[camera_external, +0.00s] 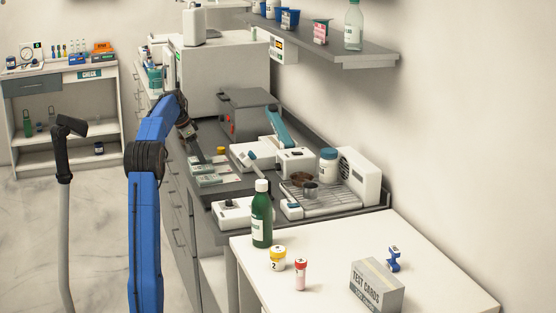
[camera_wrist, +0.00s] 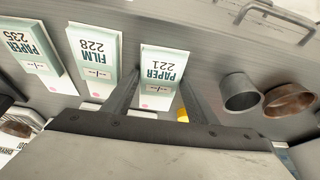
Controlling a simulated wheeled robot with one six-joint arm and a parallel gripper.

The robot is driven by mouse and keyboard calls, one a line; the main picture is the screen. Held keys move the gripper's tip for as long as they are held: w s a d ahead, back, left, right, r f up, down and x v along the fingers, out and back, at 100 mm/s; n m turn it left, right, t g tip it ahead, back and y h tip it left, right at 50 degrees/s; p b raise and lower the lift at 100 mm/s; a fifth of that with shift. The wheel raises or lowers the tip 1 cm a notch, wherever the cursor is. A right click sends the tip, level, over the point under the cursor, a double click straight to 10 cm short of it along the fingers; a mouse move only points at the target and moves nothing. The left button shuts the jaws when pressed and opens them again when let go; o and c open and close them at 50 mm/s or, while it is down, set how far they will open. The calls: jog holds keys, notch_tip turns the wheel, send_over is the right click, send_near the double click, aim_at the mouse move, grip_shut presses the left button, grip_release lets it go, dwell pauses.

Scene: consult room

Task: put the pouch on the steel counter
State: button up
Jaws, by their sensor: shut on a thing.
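A white and teal pouch labelled PAPER 221 (camera_wrist: 160,65) is between the fingers of my gripper (camera_wrist: 160,90) in the wrist view. The gripper is shut on it. Two similar pouches, FILM 228 (camera_wrist: 95,52) and PAPER 235 (camera_wrist: 32,48), lie to its left on the grey steel counter (camera_wrist: 215,35). In the external view, my gripper (camera_external: 196,152) points down over the pouches (camera_external: 217,180) on the counter (camera_external: 222,151). Whether the held pouch touches the counter cannot be told. Its lower part is partly hidden by my gripper.
A grey cup (camera_wrist: 240,92) and a brown bowl (camera_wrist: 290,99) are right of the gripper. A grey box device (camera_external: 243,112) and white devices (camera_external: 293,161) crowd the counter. The white table (camera_external: 335,238) in front holds a green bottle (camera_external: 261,218).

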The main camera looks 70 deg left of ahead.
jog(key=shift+f, duration=0.1)
jog(key=o, duration=1.1)
jog(key=shift+f, duration=0.1)
jog(key=shift+f, duration=0.1)
jog(key=shift+r, duration=0.3)
jog(key=v, duration=1.2)
jog(key=shift+r, duration=0.15)
